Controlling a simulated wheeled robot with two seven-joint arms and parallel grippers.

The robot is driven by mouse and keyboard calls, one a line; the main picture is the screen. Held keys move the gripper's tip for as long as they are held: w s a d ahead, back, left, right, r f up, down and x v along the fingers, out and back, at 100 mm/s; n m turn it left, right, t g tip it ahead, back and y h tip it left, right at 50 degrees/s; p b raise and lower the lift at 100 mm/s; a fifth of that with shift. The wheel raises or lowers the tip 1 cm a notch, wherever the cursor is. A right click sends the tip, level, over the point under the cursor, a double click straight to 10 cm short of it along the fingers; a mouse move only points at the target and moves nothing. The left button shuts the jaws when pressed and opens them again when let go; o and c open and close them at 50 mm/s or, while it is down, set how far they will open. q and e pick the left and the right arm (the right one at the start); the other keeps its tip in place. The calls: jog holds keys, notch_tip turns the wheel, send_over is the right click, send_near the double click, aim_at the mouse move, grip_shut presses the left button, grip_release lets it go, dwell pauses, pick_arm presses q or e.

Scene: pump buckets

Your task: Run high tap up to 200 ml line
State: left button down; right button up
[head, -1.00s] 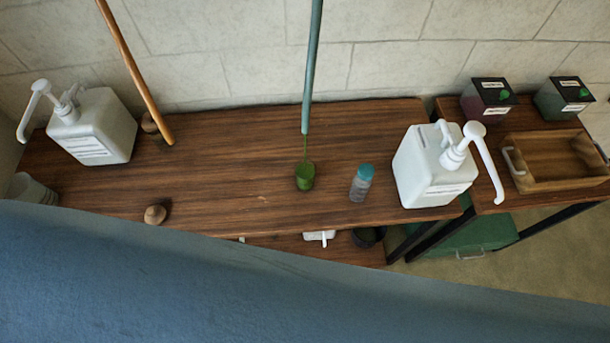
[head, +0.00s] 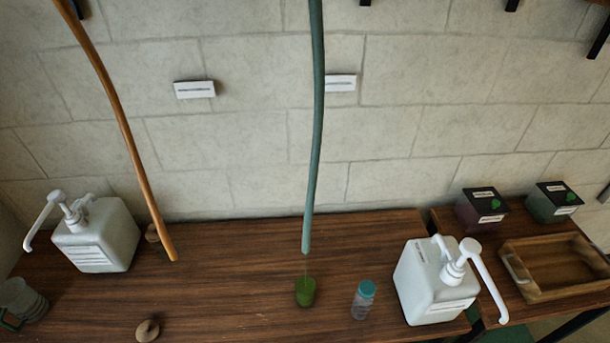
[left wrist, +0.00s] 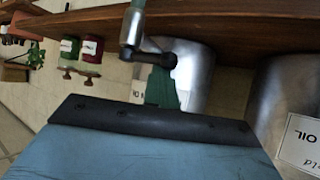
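A teal hose (head: 316,130) hangs down over the wooden table in the head view. Below its mouth stands a small green cup (head: 305,292). A very thin, faint line shows between the hose mouth and the cup. No level mark can be read on the cup. In the left wrist view, a metal tap fitting with a black lever (left wrist: 150,57) juts out below a wooden shelf, near metal drums (left wrist: 185,75). A broad blue part of mine with a dark edge fills the bottom of that view. No fingertips can be made out, and neither gripper shows in the head view.
An orange hose (head: 120,115) hangs at the left. White pump bottles stand left (head: 95,235) and right (head: 432,285). A small teal-capped bottle (head: 363,300) is right of the cup. A wooden tray (head: 555,268) and two dark boxes stand at the far right.

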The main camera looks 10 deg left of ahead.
pick_arm(q)
jog(key=shift+s+d+r, duration=0.15)
jog(key=shift+r, duration=0.8)
notch_tip(320, 180, up, 3)
jog(key=shift+r, duration=0.2)
